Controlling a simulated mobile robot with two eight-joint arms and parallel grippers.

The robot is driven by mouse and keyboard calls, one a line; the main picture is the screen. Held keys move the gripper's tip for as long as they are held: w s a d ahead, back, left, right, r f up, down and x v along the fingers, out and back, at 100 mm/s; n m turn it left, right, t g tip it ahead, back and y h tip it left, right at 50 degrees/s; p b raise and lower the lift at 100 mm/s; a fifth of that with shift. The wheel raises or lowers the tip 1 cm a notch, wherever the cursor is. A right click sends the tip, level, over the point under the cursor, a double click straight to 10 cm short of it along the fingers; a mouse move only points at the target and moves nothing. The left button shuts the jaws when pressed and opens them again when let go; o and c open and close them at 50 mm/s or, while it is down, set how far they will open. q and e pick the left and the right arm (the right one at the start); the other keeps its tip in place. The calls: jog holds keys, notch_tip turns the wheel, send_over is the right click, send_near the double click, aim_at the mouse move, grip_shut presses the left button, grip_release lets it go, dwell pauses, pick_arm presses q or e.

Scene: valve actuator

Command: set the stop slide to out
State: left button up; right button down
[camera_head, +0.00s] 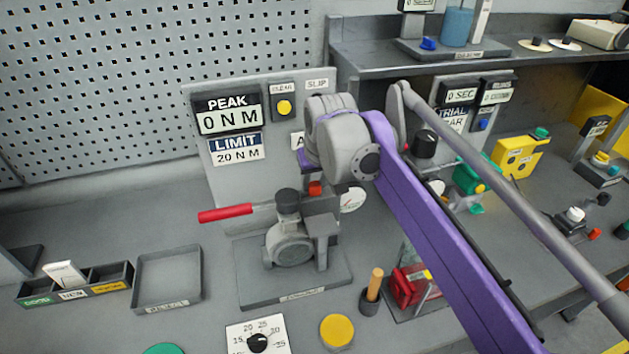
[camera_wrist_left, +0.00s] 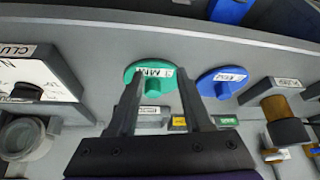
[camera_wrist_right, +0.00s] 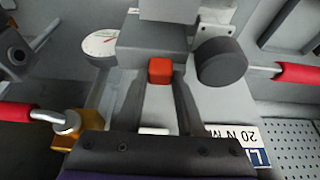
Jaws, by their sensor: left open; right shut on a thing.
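The valve unit (camera_head: 290,243) stands on a grey base plate, with a dark round cap on top and a red-handled lever (camera_head: 226,213) pointing left. A small red block (camera_head: 315,188), which I take to be the stop slide's grip, shows just below my right wrist. In the right wrist view the red block (camera_wrist_right: 160,70) sits between the fingertips of my right gripper (camera_wrist_right: 158,78), which is shut on it. My arm hides part of the unit. My left gripper (camera_wrist_left: 160,75) is open, with its fingertips at a green MIN knob (camera_wrist_left: 152,68); I cannot tell whether they touch it.
A panel with PEAK and LIMIT displays (camera_head: 230,119) stands behind the unit. A reject tray (camera_head: 168,278) and a divided bin (camera_head: 75,287) lie left. A dial (camera_head: 257,342), a yellow button (camera_head: 337,330) and a wooden-handled tool (camera_head: 375,284) are in front. A blue knob (camera_wrist_left: 222,81) neighbours the green one.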

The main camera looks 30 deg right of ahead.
pick_arm(q)
jog(key=shift+w+r, duration=0.1)
jog(key=shift+r, duration=0.2)
pick_arm(e)
jog(key=shift+s+d, duration=0.2)
jog(key=shift+d, duration=0.5)
jog(key=shift+s+d, duration=0.15)
jog(key=shift+d, duration=0.55)
jog(key=c, duration=0.5)
grip_release()
pick_arm(q)
jog(key=shift+w+r+p, duration=0.15)
jog(key=shift+r+p, duration=0.25)
jog(key=shift+p, duration=0.1)
pick_arm(e)
jog(key=v, duration=1)
jog(key=shift+s+a+r, duration=0.1)
jog(key=shift+s+r, duration=0.1)
jog(key=shift+r, duration=0.15)
